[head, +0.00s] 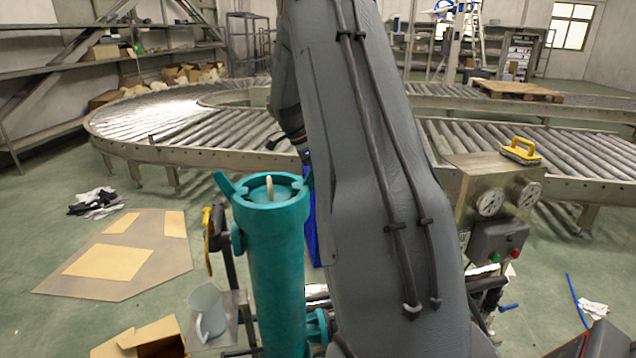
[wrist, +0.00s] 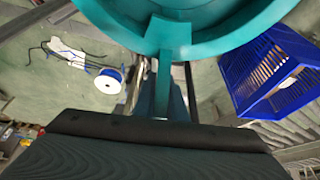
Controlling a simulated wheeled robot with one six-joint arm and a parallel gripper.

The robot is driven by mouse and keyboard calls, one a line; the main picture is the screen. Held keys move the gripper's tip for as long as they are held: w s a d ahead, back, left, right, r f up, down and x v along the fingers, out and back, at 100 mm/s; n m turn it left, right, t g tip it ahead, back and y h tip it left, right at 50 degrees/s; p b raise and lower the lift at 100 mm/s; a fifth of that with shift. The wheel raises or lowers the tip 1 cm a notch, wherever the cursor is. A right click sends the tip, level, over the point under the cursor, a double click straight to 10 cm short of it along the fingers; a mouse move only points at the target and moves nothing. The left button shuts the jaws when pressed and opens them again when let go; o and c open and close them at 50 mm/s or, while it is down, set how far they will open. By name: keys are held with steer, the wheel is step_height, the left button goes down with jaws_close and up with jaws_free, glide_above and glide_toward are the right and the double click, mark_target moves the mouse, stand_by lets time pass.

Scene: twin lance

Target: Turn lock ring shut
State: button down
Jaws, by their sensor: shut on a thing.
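A teal upright cylinder (head: 278,265) stands left of my arm in the head view. A teal lock ring (head: 240,197) with projecting lugs caps it, and a pale pin (head: 270,183) stands in its middle. In the wrist view the underside of the teal ring (wrist: 205,48) curves across the top, and a narrow teal lug (wrist: 164,85) runs down from it. My gripper (wrist: 164,118) is shut on the lock ring by this lug; its dark ribbed finger fills the bottom and hides the contact. My arm hides most of the gripper in the head view.
A panel with gauges (head: 489,202) stands right of my arm. A pale jug (head: 207,313) stands on a small plate left of the cylinder. A roller conveyor (head: 200,140) curves behind. A blue crate (wrist: 275,70) and a cable spool (wrist: 107,81) show below in the wrist view.

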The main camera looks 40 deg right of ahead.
steer(key=shift+s, duration=0.1)
steer(key=c, duration=1.8)
jaws_free()
steer(key=shift+b+v, duration=0.95)
steer(key=shift+v, duration=2.95)
steer(key=shift+a, duration=0.1)
